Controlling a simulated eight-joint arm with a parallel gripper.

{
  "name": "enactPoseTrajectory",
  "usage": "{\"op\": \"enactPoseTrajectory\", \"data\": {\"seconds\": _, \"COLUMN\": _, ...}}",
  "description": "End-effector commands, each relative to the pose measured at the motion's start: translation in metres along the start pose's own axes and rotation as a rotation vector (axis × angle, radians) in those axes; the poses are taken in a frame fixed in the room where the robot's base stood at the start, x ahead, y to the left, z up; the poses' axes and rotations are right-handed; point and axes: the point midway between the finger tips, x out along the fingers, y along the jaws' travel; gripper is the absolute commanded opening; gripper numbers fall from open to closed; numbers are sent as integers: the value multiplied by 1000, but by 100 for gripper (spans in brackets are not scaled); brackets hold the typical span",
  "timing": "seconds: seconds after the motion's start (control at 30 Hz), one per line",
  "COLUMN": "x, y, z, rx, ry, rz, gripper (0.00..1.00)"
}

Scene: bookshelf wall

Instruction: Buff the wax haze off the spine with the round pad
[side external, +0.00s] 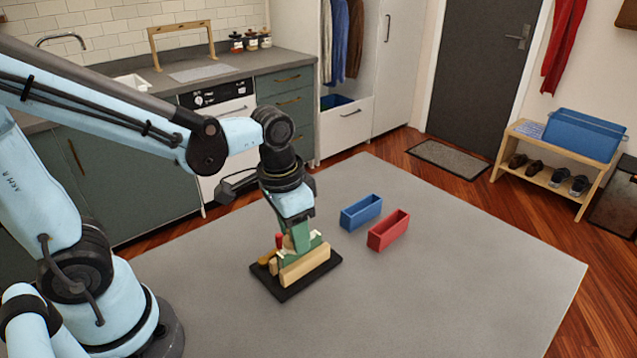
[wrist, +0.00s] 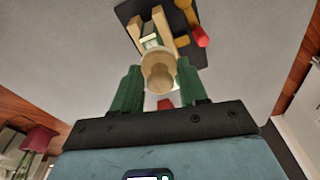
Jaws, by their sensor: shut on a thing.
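My gripper (side external: 300,243) has green fingers and points down over a black board (side external: 287,294) on the grey table. In the wrist view the fingers are shut around a round tan wooden piece (wrist: 158,72), seemingly the handle of the round pad. The pad's working face is hidden beneath it. Under it, two light wooden boards (side external: 306,267) stand on the black board with a narrow pale and green piece (wrist: 149,35) between them, probably the book with its spine up. Whether the pad touches the spine, and any haze on it, I cannot tell.
A red-tipped piece (wrist: 201,37) and an orange-brown piece (wrist: 184,17) are beside the wooden boards on the black board. A blue open box (side external: 361,213) and a red open box (side external: 388,231) stand behind to the right. The table's right and front are clear.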

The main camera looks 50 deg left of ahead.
Motion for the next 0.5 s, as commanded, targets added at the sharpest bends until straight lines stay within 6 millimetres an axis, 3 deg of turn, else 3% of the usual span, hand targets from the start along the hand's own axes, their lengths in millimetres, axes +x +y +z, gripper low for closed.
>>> {"op": "enactPoseTrajectory", "data": {"seconds": 0.5, "x": -5, "y": 9, "z": 41, "rx": 0, "ry": -1, "rz": 0, "gripper": 14}}
